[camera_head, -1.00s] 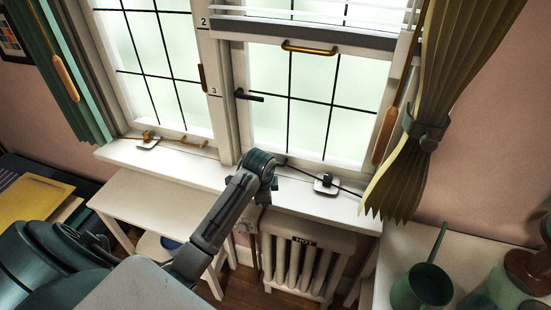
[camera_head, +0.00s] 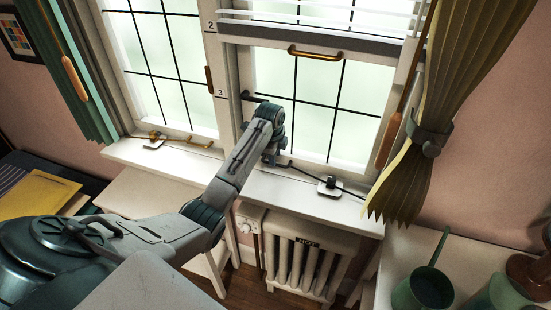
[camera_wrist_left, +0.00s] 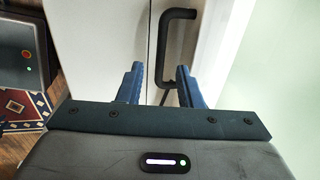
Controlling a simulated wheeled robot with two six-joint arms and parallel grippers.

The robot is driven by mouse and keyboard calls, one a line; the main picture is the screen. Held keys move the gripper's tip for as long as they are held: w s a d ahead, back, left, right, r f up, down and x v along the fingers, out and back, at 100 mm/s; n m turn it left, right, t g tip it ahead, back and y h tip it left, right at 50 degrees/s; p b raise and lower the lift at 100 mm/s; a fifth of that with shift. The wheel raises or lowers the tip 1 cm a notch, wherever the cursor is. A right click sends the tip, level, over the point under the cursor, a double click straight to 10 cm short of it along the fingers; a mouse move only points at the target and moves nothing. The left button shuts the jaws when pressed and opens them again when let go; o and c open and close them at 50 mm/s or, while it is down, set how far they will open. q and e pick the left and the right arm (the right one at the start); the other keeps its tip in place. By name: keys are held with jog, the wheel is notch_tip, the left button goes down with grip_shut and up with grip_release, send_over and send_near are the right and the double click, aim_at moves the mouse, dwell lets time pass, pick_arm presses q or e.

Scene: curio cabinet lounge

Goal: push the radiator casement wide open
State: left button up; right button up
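The radiator casement (camera_head: 318,105) is the window above the radiator, with dark glazing bars. It looks shut in its white frame. Its dark handle (camera_head: 262,98) is at the left edge of the casement; what looks like this handle (camera_wrist_left: 176,45) also shows in the left wrist view. My left gripper (camera_head: 271,157) is in front of the casement's lower left, partly hidden by its own wrist. In the left wrist view its two blue fingers (camera_wrist_left: 160,80) are apart, with the lower part of the handle seen between them. I cannot tell whether they touch it. My right gripper is out of view.
A thin dark stay (camera_head: 308,175) runs along the sill to a white-based peg (camera_head: 330,185). The radiator (camera_head: 297,262) stands below. A tied yellow-green curtain (camera_head: 425,120) hangs at the right. A green pot (camera_head: 424,287) stands on the right-hand table.

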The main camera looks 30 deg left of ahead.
pick_arm(q)
jog(key=shift+w+f+p, duration=0.15)
jog(key=shift+w+f, duration=0.05)
jog(key=shift+f, duration=0.65)
jog(key=shift+w+f+p, duration=0.15)
jog(key=shift+f, duration=0.65)
jog(key=shift+c, duration=0.3)
grip_shut()
jog(key=shift+a, duration=0.1)
